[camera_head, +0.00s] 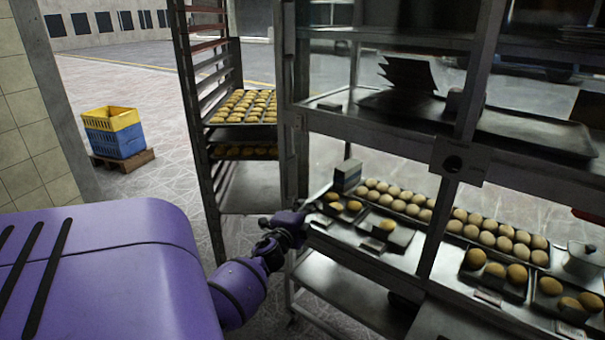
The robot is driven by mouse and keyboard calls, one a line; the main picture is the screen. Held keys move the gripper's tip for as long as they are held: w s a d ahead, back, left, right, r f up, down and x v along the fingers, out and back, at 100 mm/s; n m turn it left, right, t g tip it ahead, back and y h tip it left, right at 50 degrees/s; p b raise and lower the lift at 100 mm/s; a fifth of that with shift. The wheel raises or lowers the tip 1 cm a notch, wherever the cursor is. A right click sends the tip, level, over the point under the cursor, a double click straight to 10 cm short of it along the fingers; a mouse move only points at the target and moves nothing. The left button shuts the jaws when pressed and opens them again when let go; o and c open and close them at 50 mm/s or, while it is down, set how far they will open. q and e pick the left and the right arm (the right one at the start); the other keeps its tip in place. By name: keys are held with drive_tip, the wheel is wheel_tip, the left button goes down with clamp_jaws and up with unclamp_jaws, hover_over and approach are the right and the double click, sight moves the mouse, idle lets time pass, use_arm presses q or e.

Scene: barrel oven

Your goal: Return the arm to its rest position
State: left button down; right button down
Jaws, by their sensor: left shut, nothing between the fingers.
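My left arm reaches in from the lower left, with a purple forearm and a dark wrist. My left gripper (309,207) is at its end, small and dark, beside the front left post of the metal shelf unit (437,257). It is shut and holds nothing. It is close to the left end of the lower shelf with buns; I cannot tell whether it touches the post or shelf. My right gripper is not in view.
Round buns (490,234) and small trays of yellow buns (495,271) fill the shelf right of the gripper. A tray rack (203,120) stands behind. Yellow and blue crates (115,132) sit on a pallet at left. Open floor (150,195) lies between crates and rack.

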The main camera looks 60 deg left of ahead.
use_arm(q)
drive_tip(key=v, duration=0.9)
drive_tip(key=shift+s, duration=0.35)
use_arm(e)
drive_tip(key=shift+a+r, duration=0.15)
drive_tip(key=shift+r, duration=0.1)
use_arm(q)
drive_tip(key=shift+a+f, duration=0.15)
drive_tip(key=shift+a, duration=0.05)
